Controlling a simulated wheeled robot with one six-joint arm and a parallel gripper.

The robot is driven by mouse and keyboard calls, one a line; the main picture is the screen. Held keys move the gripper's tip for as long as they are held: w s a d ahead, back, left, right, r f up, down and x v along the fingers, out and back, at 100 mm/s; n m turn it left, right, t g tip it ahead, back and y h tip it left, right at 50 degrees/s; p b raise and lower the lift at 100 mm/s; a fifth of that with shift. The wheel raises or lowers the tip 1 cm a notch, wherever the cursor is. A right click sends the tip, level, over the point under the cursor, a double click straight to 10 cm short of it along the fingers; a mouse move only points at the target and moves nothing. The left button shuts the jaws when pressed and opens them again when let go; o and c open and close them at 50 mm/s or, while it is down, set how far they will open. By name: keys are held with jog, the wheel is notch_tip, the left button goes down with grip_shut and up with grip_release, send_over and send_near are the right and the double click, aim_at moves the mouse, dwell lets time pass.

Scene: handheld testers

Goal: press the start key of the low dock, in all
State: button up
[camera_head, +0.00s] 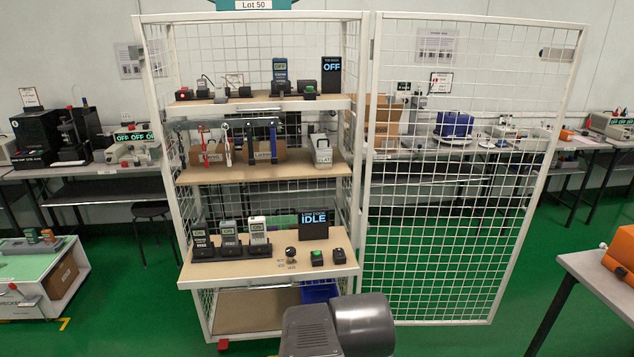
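The low dock's screen (313,225) stands on the lowest loaded shelf of the white mesh cage and reads IDLE; its small top line is hard to read. In front of it sit a small black box with a green top (317,257) and another black box (339,256) with a dark top. I cannot read which is the start key. To their left, three handheld testers, one (203,243), another (229,238) and a third (258,231), stand upright in black cradles, displays reading ON. My gripper is not in view; only part of my arm shows at the bottom centre.
A round black knob (291,252) stands between the testers and the boxes. The upper shelf (263,105) holds a screen (331,75) reading OFF. The open mesh door (460,180) spreads right. A blue bin (318,290) sits below the dock shelf.

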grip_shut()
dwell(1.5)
